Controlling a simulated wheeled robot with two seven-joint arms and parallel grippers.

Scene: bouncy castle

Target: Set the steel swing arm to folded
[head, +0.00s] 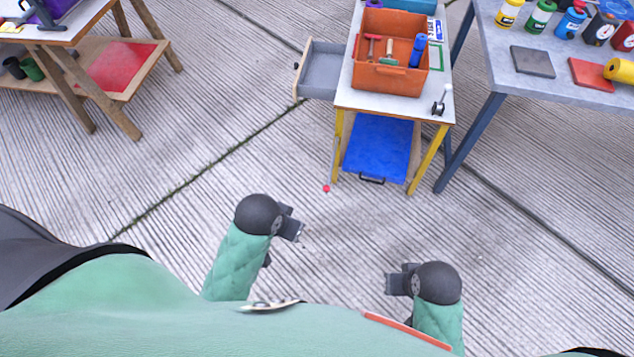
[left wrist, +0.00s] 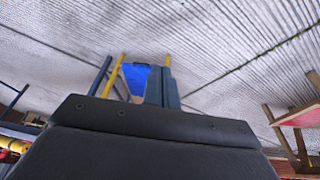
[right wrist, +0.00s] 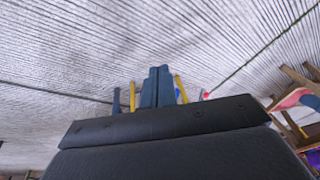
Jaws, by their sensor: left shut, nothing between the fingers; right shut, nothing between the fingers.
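A thin grey rod with a red ball end (head: 326,188) shows beside the left front leg of the white-topped table. It looks like the steel swing arm, but its pivot is not clear. The red end also shows in the right wrist view (right wrist: 206,96). My left gripper (head: 297,230) is shut and empty, apart from the red end, nearer to me and left of it. My right gripper (head: 390,280) is shut and empty, farther to the right and nearer my body. Neither gripper touches anything.
The white-topped table (head: 385,100) holds an orange bin (head: 385,78) and a small metal fitting (head: 440,100). A grey drawer (head: 325,70) stands open on its left. A grey table (head: 480,70) stands right. The floor between is clear.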

